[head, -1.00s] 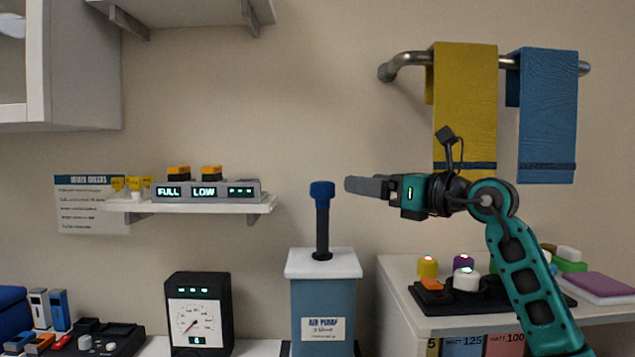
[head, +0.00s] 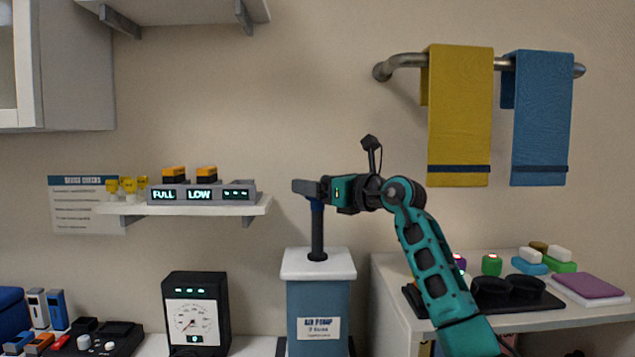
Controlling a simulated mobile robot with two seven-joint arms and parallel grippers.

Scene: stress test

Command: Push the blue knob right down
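A long stretch of rod shows between knob and lid. My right gripper (head: 304,187) reaches in level from the right, its dark fingers across the top of the knob and hiding its upper part. Fingers and knob appear to touch. The fingers are seen edge-on, so I cannot tell whether they are open or shut. My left gripper is not in view.
A gauge box (head: 197,312) stands left of the pump. A wall shelf (head: 190,208) with FULL and LOW displays is to the left of the fingers. A side cabinet (head: 385,300) with a dark tray and colored items is at the right. Towels (head: 460,110) hang above.

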